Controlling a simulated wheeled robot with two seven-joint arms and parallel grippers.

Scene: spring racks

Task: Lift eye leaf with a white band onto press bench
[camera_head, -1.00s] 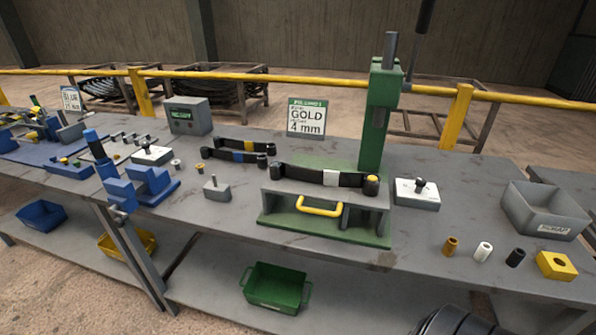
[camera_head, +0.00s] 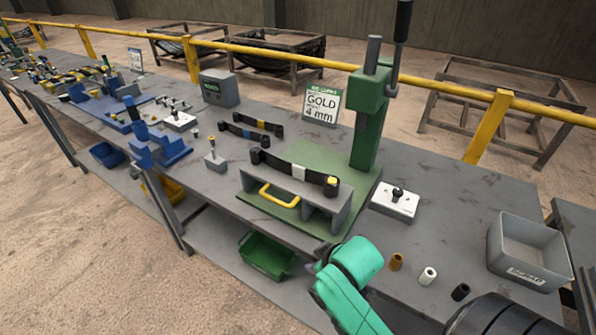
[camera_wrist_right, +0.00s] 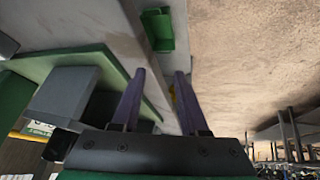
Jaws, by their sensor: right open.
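The eye leaf with a white band (camera_head: 299,172) is a dark curved strip with an eye at each end; its right eye shows yellow. It lies across the top of a grey stand (camera_head: 338,208) with a yellow handle (camera_head: 278,196), on the green base of the press (camera_head: 370,125). My right arm's teal link enters at the bottom of the head view, right of the green bin. In the right wrist view my right gripper (camera_wrist_right: 158,75) is open and empty, its two purple fingers apart. The leaf is not recognizable there. My left gripper is not in view.
Two more leaves, with a yellow band (camera_head: 257,122) and a blue band (camera_head: 242,132), lie behind the stand. A grey scrap bin (camera_head: 530,250) and several small bushings stand to the right. A green bin (camera_head: 266,253) sits on the lower shelf. A gold 4 mm sign (camera_head: 321,104) stands behind.

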